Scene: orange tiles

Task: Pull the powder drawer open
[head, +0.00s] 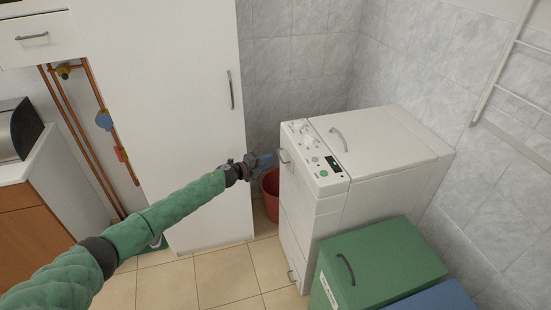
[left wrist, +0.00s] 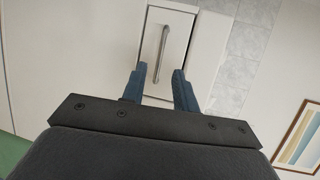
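The powder drawer is a small white panel (left wrist: 180,40) in the left wrist view, with a thin grey bar handle (left wrist: 162,50). In the head view its handle (head: 284,156) is at the upper front of the white washing machine (head: 375,190). The drawer looks shut, flush with the front. My left gripper (head: 268,160) is just in front of this handle. In the left wrist view its two blue fingers (left wrist: 158,73) are apart, with the handle's near end between them. I cannot tell whether either finger touches it. My right gripper is not in view.
A red bin (head: 270,195) stands on the floor beside the washing machine, below my left gripper. A tall white cabinet (head: 175,110) is to the left. A green box with a handle (head: 390,265) stands in front at the right. Tiled floor (head: 225,275) is clear between.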

